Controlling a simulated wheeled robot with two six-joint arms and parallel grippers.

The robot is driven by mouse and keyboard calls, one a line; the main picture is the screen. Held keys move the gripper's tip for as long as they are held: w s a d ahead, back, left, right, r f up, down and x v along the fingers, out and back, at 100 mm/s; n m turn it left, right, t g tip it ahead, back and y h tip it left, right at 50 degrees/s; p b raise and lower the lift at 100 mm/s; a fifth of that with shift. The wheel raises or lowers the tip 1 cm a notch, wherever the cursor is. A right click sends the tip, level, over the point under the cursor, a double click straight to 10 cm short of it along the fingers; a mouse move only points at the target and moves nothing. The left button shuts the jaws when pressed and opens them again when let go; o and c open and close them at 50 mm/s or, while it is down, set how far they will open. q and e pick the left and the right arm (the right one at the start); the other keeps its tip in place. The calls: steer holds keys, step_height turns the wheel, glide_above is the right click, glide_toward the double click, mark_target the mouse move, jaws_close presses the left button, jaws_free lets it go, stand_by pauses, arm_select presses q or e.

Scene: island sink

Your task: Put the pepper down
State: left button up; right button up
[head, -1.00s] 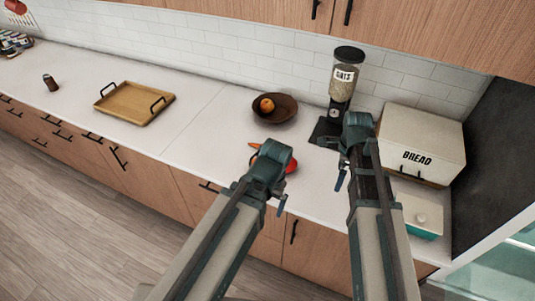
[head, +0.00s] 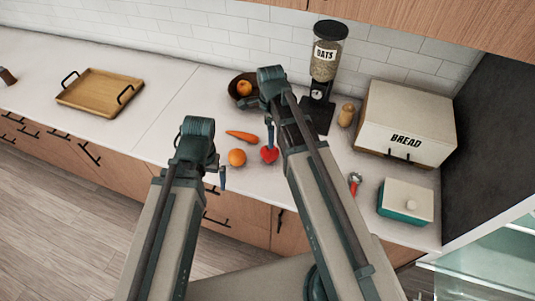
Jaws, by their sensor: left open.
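A red rounded item (head: 269,155), which looks like the pepper, is on the white counter in the middle of the view. My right gripper (head: 269,128) points down over it, with a finger just above or touching its top in the picture. Whether its jaws hold the item is hidden by the gripper body. My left gripper (head: 213,166) is open and empty, pointing down to the left of the red item, near the counter's front edge.
A carrot (head: 242,136) and an orange (head: 237,157) lie beside the red item. A dark bowl (head: 234,91), oats dispenser (head: 325,60), bread box (head: 410,115), teal-based dish (head: 405,202) and red-handled utensil (head: 355,183) stand around. Free counter lies right of the wooden tray (head: 98,92).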

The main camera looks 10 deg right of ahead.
mark_target(270, 153)
step_height(270, 153, down, 8)
steer(key=b, duration=0.7)
steer(key=shift+r, duration=0.1)
steer(key=f+b, duration=0.5)
steer(key=shift+w+f, duration=0.15)
steer(key=shift+w, duration=0.05)
steer(key=c, duration=1.2)
